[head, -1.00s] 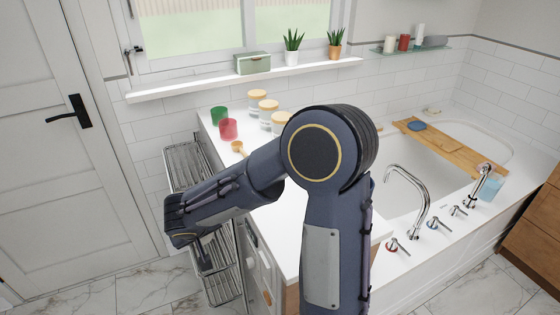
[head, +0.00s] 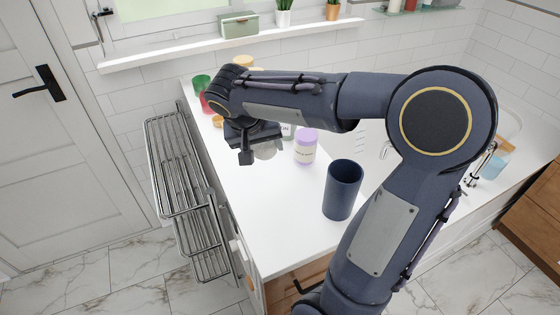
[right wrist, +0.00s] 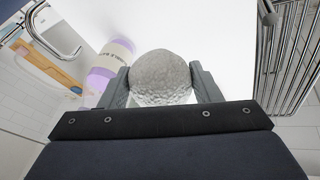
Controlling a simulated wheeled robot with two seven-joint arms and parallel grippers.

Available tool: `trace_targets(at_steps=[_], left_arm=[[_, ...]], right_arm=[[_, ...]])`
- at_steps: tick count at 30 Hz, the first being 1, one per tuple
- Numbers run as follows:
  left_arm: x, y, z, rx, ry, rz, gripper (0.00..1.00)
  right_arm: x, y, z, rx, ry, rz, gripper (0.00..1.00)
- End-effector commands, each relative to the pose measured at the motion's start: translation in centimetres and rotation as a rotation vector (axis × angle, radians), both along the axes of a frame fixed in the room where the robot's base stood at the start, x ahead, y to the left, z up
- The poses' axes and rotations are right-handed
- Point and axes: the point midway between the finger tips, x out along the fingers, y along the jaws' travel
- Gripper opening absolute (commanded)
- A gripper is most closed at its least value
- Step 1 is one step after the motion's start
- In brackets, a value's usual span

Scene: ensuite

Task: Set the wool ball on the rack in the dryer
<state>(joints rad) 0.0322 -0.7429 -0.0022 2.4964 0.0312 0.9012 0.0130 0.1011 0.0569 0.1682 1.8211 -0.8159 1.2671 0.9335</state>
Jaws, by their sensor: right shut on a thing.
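The wool ball (right wrist: 161,76) is pale grey and rough. In the right wrist view it sits between the two fingers of my right gripper (right wrist: 160,88), which is shut on it. In the head view the right gripper (head: 254,148) points down above the white counter, and part of the ball (head: 267,151) shows below it. A chrome wire rack (head: 178,165) stands left of the counter, apart from the gripper. I cannot make out the dryer or a rack inside it; the cabinet fronts below the counter are seen edge-on. My left gripper is not in view.
A dark blue cup (head: 342,190) and a lilac-wrapped jar (head: 306,147) stand on the counter (head: 285,235), right of the gripper. Green (head: 201,86) and red cups stand behind it. The counter's front left stretch is clear.

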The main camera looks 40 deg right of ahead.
Motion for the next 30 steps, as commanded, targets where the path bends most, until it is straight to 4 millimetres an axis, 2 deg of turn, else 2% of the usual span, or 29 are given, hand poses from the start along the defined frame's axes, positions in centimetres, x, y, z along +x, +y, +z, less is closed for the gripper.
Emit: trace_targets(at_steps=[3, 6, 15, 18, 21, 30], left_arm=[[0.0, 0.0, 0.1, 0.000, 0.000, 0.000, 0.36], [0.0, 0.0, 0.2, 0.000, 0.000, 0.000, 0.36], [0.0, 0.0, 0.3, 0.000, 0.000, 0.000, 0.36], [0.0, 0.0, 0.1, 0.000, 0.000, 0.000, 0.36], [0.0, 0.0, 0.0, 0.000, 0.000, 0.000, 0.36], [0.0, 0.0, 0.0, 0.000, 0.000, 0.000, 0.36]], right_arm=[[-0.6, -2.0, -2.4, 0.001, 0.005, -0.004, 0.35], [-0.7, -3.2, -3.8, 0.000, 0.003, -0.002, 0.35], [-1.2, -5.1, -6.2, 0.000, 0.003, -0.001, 0.35], [-1.1, -4.9, -8.0, 0.000, 0.004, 0.001, 0.35], [-1.0, -4.9, -8.9, 0.000, 0.003, 0.001, 0.35], [-1.0, -4.9, -9.1, 0.000, -0.001, 0.001, 0.35]])
